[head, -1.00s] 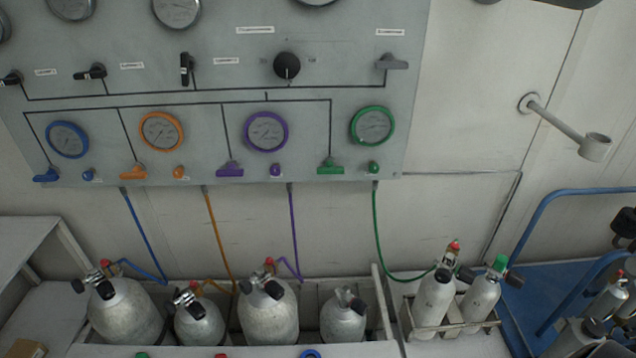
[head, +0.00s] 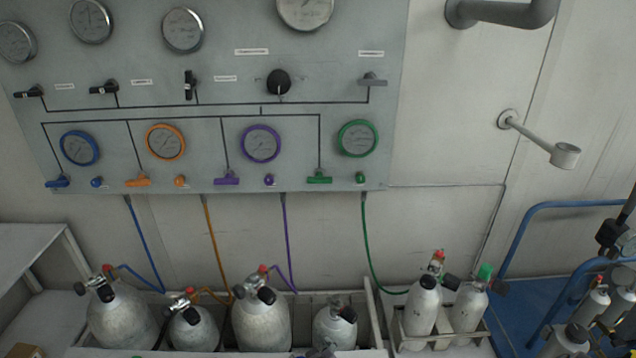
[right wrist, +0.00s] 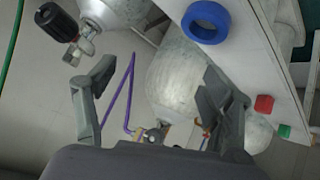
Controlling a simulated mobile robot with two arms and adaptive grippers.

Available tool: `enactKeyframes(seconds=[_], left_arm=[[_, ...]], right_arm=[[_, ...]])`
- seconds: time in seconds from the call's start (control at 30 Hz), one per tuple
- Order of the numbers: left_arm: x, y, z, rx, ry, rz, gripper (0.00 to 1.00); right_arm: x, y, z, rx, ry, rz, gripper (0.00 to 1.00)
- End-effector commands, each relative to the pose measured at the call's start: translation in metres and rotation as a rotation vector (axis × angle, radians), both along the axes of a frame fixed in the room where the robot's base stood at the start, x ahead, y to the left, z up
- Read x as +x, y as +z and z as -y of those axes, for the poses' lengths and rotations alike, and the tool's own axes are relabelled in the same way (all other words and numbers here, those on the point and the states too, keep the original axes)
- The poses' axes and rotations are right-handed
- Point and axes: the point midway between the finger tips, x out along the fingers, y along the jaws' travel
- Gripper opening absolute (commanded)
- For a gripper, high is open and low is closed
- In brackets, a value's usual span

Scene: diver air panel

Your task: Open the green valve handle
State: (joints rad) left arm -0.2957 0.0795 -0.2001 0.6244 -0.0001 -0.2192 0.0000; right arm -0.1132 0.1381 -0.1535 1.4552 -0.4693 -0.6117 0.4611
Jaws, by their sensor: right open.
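The green valve handle (head: 319,178) is a small T-shaped lever on the lower edge of the grey panel (head: 225,110). Its bar lies roughly level, below and left of the green-rimmed gauge (head: 357,139). A round green knob (head: 360,178) sits to its right. No gripper is near the handle in the head view. In the right wrist view my right gripper (right wrist: 157,70) is open, with nothing between its fingers. It is among the cylinders, and the green handle is not in that view. My left gripper is in neither view.
Blue (head: 57,181), orange (head: 138,180) and purple (head: 226,178) handles line the same edge. Cylinders stand in a trough (head: 373,310) below. A green hose (head: 366,235) hangs from the panel. In the wrist view, a white ledge carries a blue ring (right wrist: 206,20).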

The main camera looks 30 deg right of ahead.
Motion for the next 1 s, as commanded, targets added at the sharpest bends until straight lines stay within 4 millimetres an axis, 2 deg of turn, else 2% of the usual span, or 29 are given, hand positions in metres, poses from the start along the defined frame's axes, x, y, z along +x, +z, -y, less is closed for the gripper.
enactKeyframes(seconds=[0.03, 0.07, 0.17, 0.27, 0.3, 0.4, 0.5, 0.6, 0.73, 0.87, 1.0], left_arm=[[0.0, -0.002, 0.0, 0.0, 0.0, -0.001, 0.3], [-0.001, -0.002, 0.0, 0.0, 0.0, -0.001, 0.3], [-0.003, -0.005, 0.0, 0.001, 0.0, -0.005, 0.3], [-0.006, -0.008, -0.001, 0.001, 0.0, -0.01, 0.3], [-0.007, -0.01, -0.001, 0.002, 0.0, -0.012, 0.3], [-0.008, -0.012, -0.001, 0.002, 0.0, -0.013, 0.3], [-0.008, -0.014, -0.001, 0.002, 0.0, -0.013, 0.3], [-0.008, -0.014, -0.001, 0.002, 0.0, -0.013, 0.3], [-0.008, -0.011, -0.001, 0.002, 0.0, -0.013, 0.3], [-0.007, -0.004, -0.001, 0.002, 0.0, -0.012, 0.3], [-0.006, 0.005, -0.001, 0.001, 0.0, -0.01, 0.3]], right_arm=[[0.015, 0.025, 0.004, -0.007, -0.017, 0.053, 0.75], [0.023, 0.04, 0.006, -0.013, -0.028, 0.082, 0.75], [0.049, 0.101, 0.016, -0.025, -0.079, 0.203, 0.75], [0.07, 0.181, 0.029, -0.035, -0.15, 0.363, 0.75], [0.074, 0.217, 0.035, -0.034, -0.185, 0.437, 0.75], [0.072, 0.296, 0.048, -0.024, -0.265, 0.601, 0.75], [0.063, 0.348, 0.057, -0.01, -0.322, 0.718, 0.75], [0.056, 0.375, 0.062, 0.0, -0.353, 0.778, 0.75], [0.059, 0.385, 0.067, 0.001, -0.362, 0.798, 0.75], [0.075, 0.386, 0.078, -0.001, -0.362, 0.796, 0.75], [0.101, 0.387, 0.093, -0.004, -0.362, 0.795, 0.75]])
